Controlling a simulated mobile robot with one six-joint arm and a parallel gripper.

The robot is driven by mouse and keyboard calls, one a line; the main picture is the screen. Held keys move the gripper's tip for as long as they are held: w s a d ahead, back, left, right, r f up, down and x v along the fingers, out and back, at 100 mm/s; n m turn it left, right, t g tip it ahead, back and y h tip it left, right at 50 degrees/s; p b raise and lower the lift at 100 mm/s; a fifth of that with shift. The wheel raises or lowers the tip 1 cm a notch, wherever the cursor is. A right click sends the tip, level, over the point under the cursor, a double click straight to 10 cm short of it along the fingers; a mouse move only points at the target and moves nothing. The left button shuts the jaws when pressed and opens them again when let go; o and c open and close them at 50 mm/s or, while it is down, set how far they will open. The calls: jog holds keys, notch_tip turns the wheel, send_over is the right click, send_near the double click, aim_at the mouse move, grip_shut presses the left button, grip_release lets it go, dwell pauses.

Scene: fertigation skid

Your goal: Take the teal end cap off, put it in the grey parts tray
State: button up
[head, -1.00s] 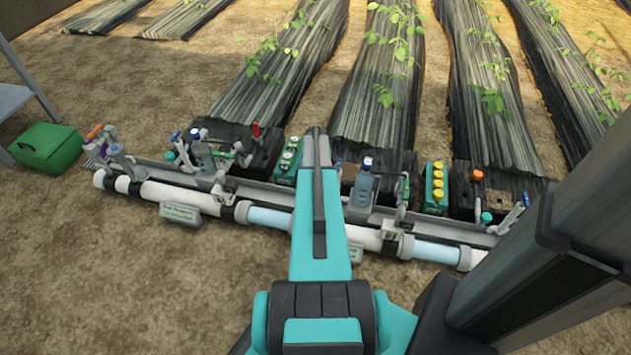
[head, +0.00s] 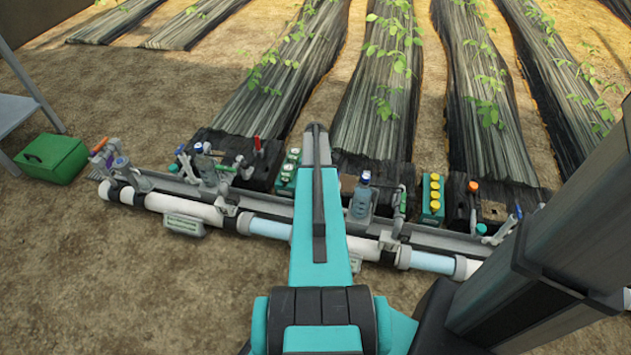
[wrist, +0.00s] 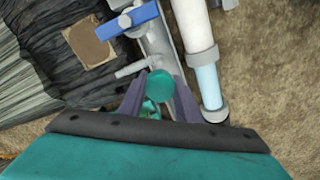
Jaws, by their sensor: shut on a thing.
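The teal end cap (wrist: 158,86) shows in the wrist view as a round teal piece between the two fingertips of my gripper (wrist: 159,80). My gripper is shut on it. A grey pipe stub (wrist: 132,68) lies right beside the cap; I cannot tell whether the cap still sits on a fitting. In the head view my gripper and this cap are hidden behind my own arm. Another small teal round piece (head: 481,228) shows near the right end of the skid. I cannot make out a grey parts tray in either view.
A blue valve handle (wrist: 128,21) is just beyond my fingertips. A pipe with a clear section (wrist: 208,86) runs alongside on the right. In the head view, a green box (head: 52,158) sits on bare soil at left beside a grey table (head: 14,106).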

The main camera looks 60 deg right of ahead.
notch_tip(320, 180, up, 16)
jog(key=p, duration=0.9)
jog(key=shift+w+a, duration=0.1)
dwell(0.6)
